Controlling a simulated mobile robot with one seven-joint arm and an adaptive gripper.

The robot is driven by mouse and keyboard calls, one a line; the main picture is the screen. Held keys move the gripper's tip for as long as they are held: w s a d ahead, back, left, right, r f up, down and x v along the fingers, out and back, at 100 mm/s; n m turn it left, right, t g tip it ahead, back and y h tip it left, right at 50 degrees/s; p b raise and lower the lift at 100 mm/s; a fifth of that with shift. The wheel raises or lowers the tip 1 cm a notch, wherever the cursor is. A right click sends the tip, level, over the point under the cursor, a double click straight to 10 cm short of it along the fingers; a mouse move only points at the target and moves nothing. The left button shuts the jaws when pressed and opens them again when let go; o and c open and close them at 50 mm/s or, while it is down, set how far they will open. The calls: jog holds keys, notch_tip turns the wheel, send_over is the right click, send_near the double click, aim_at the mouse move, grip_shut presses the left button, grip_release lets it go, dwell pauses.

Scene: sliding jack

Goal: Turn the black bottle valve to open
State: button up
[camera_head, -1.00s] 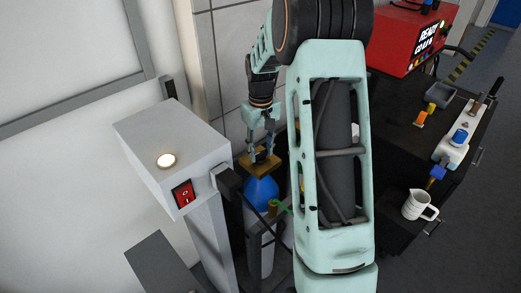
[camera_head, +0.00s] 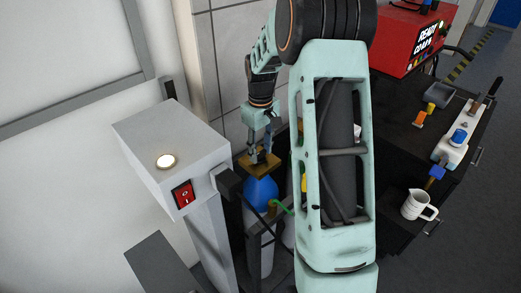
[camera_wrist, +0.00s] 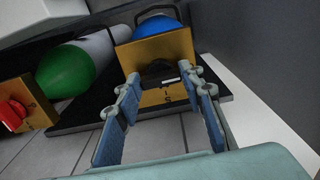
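The black valve (camera_wrist: 160,72) sits on the brass-coloured block (camera_wrist: 178,48) of the blue-topped bottle (camera_wrist: 155,26). In the wrist view my gripper (camera_wrist: 163,83) is open, with one finger on either side of the valve. I cannot tell whether the fingers touch it. A short white mark shows on the valve's near edge. In the head view my gripper (camera_head: 259,152) points down at the block (camera_head: 266,165) above the blue bottle (camera_head: 261,192). The valve is mostly hidden there by the fingers.
A green bottle (camera_wrist: 66,70) with a red valve (camera_wrist: 12,115) stands beside the blue one. A grey box post (camera_head: 160,140) with a red switch (camera_head: 184,194) stands close on the left. The tiled wall is behind. A black bench (camera_head: 400,120) holds a white jug (camera_head: 417,205).

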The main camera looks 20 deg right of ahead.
aim_at(260, 153)
jog(key=o, duration=0.5)
notch_tip(260, 153, up, 12)
jog(key=shift+r, duration=0.1)
dwell(0.6)
